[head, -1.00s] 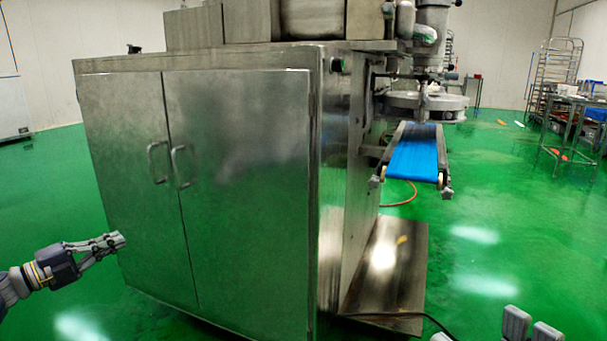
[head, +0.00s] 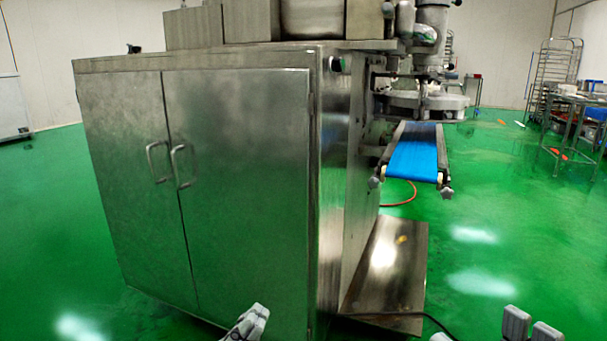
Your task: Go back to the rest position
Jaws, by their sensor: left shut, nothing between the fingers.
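My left gripper (head: 250,322) shows at the bottom edge of the head view, in front of the lower part of the machine's cabinet. Its grey fingers are together, pointing up and to the right, with nothing between them. Only its tip end shows; the rest is below the frame. Grey parts of my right gripper (head: 529,328) show at the bottom right over the green floor. Most of it is cut off, so its opening cannot be told.
The large steel encrusting machine (head: 240,190) fills the middle, its two doors closed. A blue conveyor belt (head: 417,155) sticks out on its right, above a steel plate (head: 388,275). A rack and table (head: 570,130) stand far right. Green floor is clear at left and right.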

